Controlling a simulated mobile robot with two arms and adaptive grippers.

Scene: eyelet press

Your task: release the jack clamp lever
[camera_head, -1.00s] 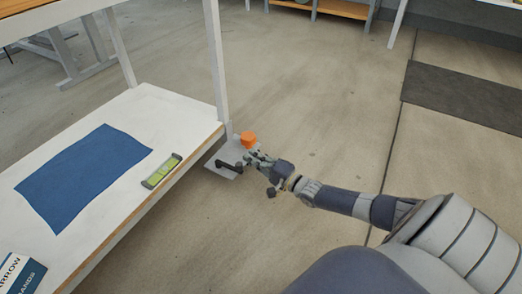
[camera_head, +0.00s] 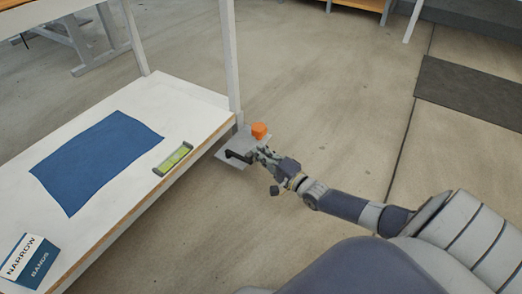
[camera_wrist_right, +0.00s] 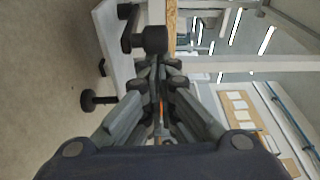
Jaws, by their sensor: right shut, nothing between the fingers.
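A light grey plate (camera_head: 229,165) juts out at the table's corner, by the table leg. It bears a black lever-like bar (camera_head: 238,155) and an orange block (camera_head: 260,130). I cannot tell for sure which part is the jack clamp lever. My right gripper (camera_head: 260,156) is over the plate, beside the black bar and just in front of the orange block. In the right wrist view its fingers (camera_wrist_right: 158,68) are shut and hold nothing. A black arm with a round end (camera_wrist_right: 154,40) is just beyond the fingertips; contact is unclear. My left gripper is not in view.
The white table (camera_head: 190,96) carries a blue cloth (camera_head: 97,160), a green level (camera_head: 173,158) and a box marked "NARROW BANDS" (camera_head: 28,262). A grey table leg (camera_head: 230,60) rises behind the plate. Open concrete floor lies to the right, with a dark mat (camera_head: 470,92).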

